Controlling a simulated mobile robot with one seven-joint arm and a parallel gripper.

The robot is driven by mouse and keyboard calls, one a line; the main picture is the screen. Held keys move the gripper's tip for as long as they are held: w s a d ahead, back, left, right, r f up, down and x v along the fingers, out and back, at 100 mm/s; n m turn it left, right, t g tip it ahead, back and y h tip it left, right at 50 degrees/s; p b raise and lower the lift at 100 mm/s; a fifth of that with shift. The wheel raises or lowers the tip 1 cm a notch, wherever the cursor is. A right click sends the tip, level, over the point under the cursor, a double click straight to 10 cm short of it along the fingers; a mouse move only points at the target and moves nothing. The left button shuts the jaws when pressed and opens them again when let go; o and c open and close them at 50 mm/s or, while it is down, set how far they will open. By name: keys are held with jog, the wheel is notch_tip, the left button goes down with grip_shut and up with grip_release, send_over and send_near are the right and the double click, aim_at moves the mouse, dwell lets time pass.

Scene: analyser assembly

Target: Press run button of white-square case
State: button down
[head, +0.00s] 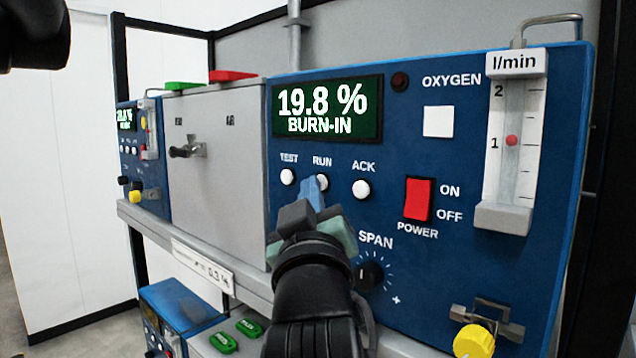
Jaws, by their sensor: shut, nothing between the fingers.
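The white-square case (400,260) is a blue front panel at the right, with a white square (438,121) beside the word OXYGEN. Its green display (327,107) reads 19.8 % BURN-IN. Below it are three round white buttons: TEST (288,177), RUN (322,182) and ACK (361,189). My gripper (313,190) is shut and empty, its fingertips right in front of the RUN button and overlapping its left part. I cannot tell whether they touch it.
The panel also bears a red power switch (418,199), a SPAN knob (370,275), a flow tube (512,140) and a yellow knob (474,342). A grey box (215,225) stands at left, beside another blue case (148,180). A grey shelf edge (150,222) runs below.

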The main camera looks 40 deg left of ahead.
jog(key=shift+s, duration=0.85)
jog(key=shift+s, duration=0.1)
jog(key=shift+s+a, duration=0.15)
jog(key=shift+s, duration=1.05)
jog(key=shift+s+a, duration=0.1)
jog(key=shift+s, duration=1.1)
jog(key=s+d+r+m+t+h+b, duration=0.1)
jog(key=d+m+t+h+b, duration=0.1)
jog(key=d, duration=0.8)
jog(key=s+d+r+m+t+h+b, duration=0.1)
jog(key=d+m+t+h, duration=0.4)
jog(key=d, duration=0.5)
jog(key=s+d+r+m+t+h+b, duration=0.1)
jog(key=s+d+m+t+h+b, duration=0.1)
jog(key=d+m+h, duration=0.4)
jog(key=d+t+b, duration=0.1)
jog(key=d, duration=0.3)
jog(key=shift+r+t, duration=0.4)
